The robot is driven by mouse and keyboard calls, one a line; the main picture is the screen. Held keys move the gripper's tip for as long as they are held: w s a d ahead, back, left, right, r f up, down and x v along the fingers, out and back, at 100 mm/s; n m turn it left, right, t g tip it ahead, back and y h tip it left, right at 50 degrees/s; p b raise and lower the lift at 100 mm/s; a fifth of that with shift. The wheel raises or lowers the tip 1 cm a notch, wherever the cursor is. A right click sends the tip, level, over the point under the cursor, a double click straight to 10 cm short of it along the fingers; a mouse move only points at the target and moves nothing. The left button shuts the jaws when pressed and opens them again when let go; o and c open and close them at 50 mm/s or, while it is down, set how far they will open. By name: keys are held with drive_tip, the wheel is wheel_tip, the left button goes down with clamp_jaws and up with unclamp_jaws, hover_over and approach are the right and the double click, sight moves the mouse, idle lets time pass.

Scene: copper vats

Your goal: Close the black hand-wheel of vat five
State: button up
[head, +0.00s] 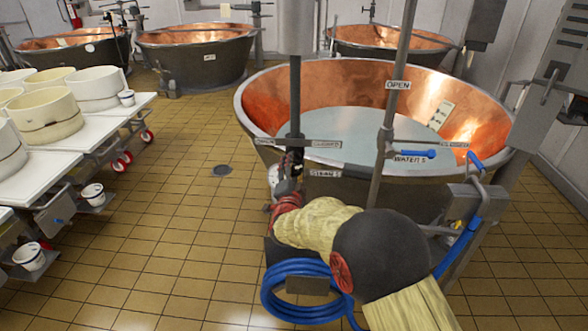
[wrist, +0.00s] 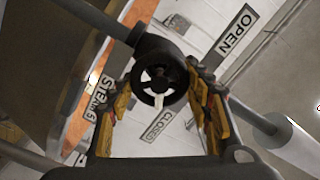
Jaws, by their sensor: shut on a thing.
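The black hand-wheel (wrist: 160,70) is in the middle of the wrist view, at a grey pipe beside the copper vat. My gripper (wrist: 163,84) has an orange-and-black finger on each side of it and is shut on its rim. In the head view my gripper (head: 291,165) is at the vat's near left rim, by a dark upright pipe; the wheel is mostly hidden there. A STEAM 5 plate (head: 325,173) and a CLOSED plate (head: 326,143) are just to its right. The wrist view also shows OPEN (wrist: 235,33) and CLOSED (wrist: 158,126) plates.
The copper vat (head: 262,105) holds pale liquid. A second upright pipe (head: 396,90) and a blue-handled WATER 5 valve (head: 415,154) stand to the right. A blue hose (head: 300,292) is coiled below my arm. Tiled floor (head: 190,220) is clear between vat and white-topped carts (head: 60,160).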

drive_tip(key=o, duration=1.1)
drive_tip(key=shift+o, duration=0.4)
drive_tip(key=s, duration=1.2)
drive_tip(key=shift+a, duration=0.15)
